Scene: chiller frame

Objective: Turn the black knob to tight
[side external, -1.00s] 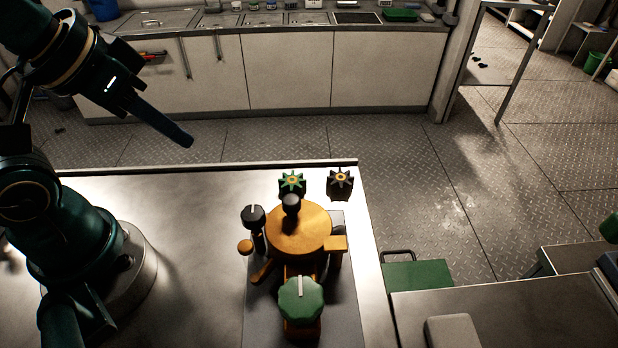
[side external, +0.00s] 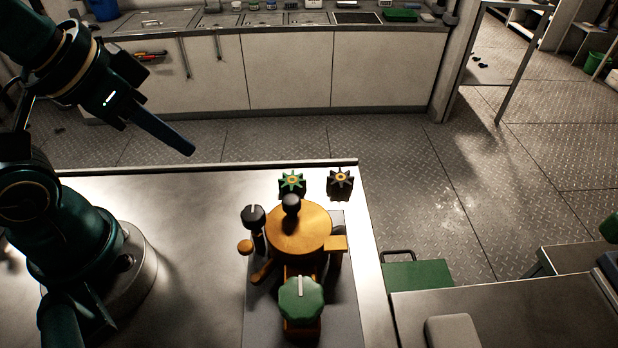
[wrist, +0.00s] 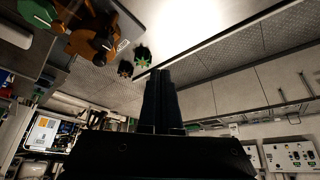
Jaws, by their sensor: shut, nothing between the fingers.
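The black knob (side external: 253,216) with a white pointer line stands at the left of the orange frame (side external: 300,232) in the side view. Its line points roughly away from the camera, and I cannot read any tight mark. My gripper (side external: 190,151) is shut and empty, in the air up and left of the knob, well apart from it. In the wrist view the shut fingers (wrist: 160,75) point up the picture, and the orange frame (wrist: 84,38) is at upper left. I cannot clearly pick out the black knob there.
A green knob (side external: 301,300) sits at the near end of the frame. A black ball handle (side external: 291,204) rises by the orange disc. A green star wheel (side external: 292,183) and a black star wheel (side external: 340,181) stand behind. The metal table (side external: 190,235) is clear left of the frame.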

